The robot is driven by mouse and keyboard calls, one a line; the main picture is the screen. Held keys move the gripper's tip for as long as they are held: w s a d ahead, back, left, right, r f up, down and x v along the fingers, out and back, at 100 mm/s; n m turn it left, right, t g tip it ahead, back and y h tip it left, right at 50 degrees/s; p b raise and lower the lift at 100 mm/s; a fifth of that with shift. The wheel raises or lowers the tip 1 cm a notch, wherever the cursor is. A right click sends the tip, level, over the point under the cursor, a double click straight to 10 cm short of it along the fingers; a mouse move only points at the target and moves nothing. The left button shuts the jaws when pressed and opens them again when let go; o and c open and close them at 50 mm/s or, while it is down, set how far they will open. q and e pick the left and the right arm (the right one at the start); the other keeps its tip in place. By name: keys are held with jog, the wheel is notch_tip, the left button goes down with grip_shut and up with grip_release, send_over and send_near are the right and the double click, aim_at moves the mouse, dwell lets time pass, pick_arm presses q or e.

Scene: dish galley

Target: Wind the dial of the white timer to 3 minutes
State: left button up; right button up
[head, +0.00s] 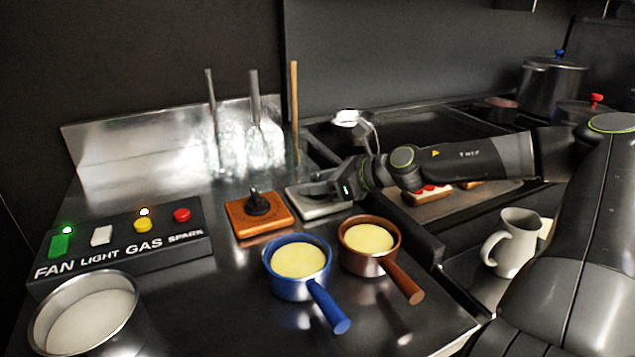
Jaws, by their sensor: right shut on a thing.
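The white timer (318,209) is a flat pale block on the steel counter, just right of an orange-brown block with a black knob. My right gripper (315,184) comes in from the right and is low over the white timer. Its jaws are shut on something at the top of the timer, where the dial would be. The gripper hides the dial, and no scale or pointer reading can be made out. My left gripper is not in view.
The orange-brown block (262,224) stands close on the left. A blue pan (297,290) and a brown pan (368,268) stand in front. A switch box (125,248) and a metal pot (85,318) are at left, a cream mug (514,240) at right.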

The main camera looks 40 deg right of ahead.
dwell(0.7)
jog(key=o, duration=0.9)
jog(key=shift+o, duration=0.2)
